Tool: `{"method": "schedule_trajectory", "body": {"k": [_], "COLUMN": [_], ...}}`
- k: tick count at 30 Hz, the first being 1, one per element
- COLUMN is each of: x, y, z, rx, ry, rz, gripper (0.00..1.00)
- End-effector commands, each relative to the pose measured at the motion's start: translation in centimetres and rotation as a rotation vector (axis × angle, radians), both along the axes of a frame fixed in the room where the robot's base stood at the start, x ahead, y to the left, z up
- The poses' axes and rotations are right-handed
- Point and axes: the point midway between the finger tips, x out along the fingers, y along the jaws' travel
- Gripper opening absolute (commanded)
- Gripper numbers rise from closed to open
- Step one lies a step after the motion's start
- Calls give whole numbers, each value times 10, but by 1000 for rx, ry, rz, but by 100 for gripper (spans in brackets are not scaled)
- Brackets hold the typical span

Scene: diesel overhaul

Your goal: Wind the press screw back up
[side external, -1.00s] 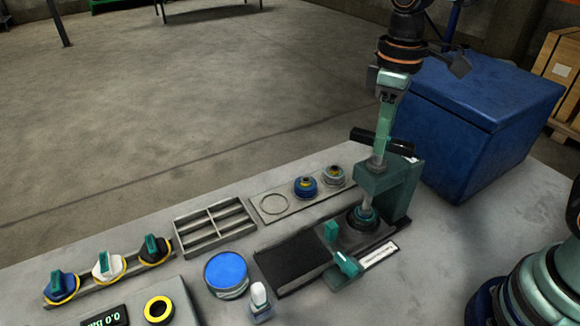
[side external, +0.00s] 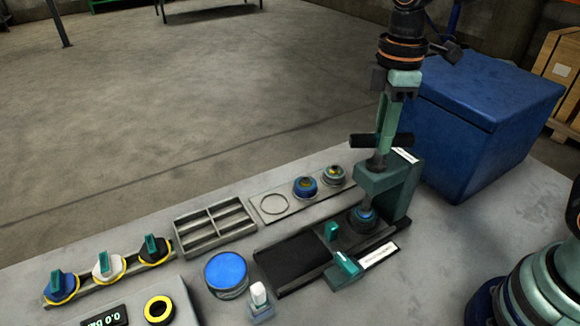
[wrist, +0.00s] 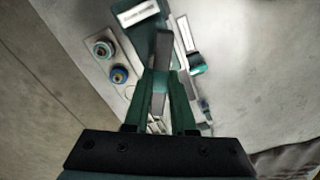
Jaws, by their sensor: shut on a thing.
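The press (side external: 393,185) is a green frame at the right of the bench, with a vertical screw through its top. A black handle bar (side external: 366,141) crosses the top of the screw and lies about level. My gripper (side external: 383,143) points straight down over the press, shut on the handle bar at its middle. In the wrist view, the bar (wrist: 163,48) runs between the green fingers (wrist: 160,90). A dark round part with a blue-teal ring (side external: 363,218) sits on the press bed under the screw. The exact finger contact is partly hidden.
A blue chest (side external: 480,115) stands close behind the press. Left of it lie a plate with a ring and two small round parts (side external: 305,186), a grey divided tray (side external: 215,222), a blue-topped tin (side external: 226,272) and a white-capped bottle (side external: 259,298).

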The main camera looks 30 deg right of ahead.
Motion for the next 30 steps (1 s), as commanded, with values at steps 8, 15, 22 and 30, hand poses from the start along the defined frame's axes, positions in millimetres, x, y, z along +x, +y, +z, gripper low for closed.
{"method": "schedule_trajectory", "body": {"k": [8, 15, 22, 30], "x": [1, 1, 1, 1], "y": [1, 1, 1, 1], "z": [4, 4, 4, 6], "rx": [0, 0, 0, 0], "ry": [-4, -4, -4, -5], "rz": [334, 427, 436, 732], "gripper": [0, 0, 0, 0]}}
